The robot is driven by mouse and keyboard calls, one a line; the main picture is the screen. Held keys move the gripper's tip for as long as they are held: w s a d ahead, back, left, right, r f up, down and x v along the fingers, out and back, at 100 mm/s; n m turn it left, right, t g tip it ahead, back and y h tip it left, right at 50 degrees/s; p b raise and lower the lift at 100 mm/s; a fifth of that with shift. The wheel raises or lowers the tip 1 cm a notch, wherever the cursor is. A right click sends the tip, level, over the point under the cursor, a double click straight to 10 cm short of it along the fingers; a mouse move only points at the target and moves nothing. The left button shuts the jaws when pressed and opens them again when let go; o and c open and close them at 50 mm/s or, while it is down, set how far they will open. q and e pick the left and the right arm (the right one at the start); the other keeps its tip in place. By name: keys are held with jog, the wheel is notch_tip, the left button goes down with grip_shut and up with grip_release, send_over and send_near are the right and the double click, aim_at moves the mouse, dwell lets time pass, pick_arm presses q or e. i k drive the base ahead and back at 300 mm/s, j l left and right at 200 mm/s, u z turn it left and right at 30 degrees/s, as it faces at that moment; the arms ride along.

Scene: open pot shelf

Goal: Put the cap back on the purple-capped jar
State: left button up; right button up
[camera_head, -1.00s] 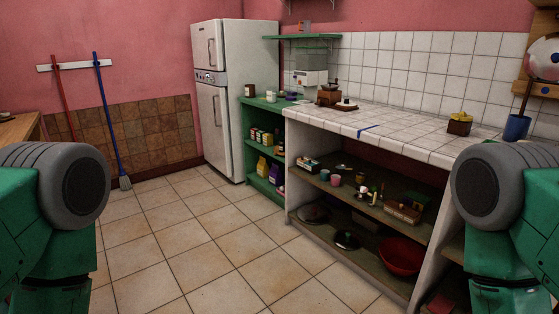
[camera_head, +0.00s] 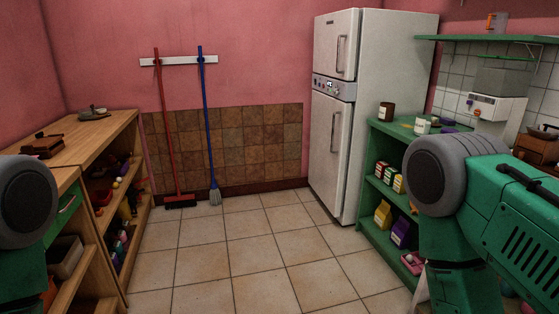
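Small items stand on top of the green shelf unit (camera_head: 374,150) to the right of the fridge. Among them are a dark brown jar (camera_head: 386,111), a white container (camera_head: 422,125) and a small purple item (camera_head: 447,121). They are too small to tell whether one is the purple-capped jar or its cap. Only upper parts of my two arms show, at the left and right edges. Both of my grippers are out of view. My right arm hides part of the green shelf unit.
A white fridge (camera_head: 335,120) stands at the back. A wooden shelf unit (camera_head: 133,150) with several small items is at the left. A red broom (camera_head: 167,130) and a blue mop (camera_head: 206,120) hang on the back wall. The tiled floor (camera_head: 255,250) between is clear.

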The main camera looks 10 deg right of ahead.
aim_at(424, 121)
jog(key=i+z, duration=0.1)
jog(key=i, duration=0.55)
jog(key=i+j+z, duration=0.1)
jog(key=i, duration=0.55)
jog(key=i+j+z, duration=0.15)
jog(key=i, duration=0.5)
jog(key=i+z, duration=0.35)
jog(key=i, duration=0.15)
jog(key=i+j+z, duration=0.15)
jog(key=i+z, duration=0.2)
jog(key=i, duration=0.15)
jog(key=i+j+z, duration=0.35)
jog(key=i, duration=0.15)
jog(key=i+j+z, duration=0.3)
jog(key=i, duration=0.15)
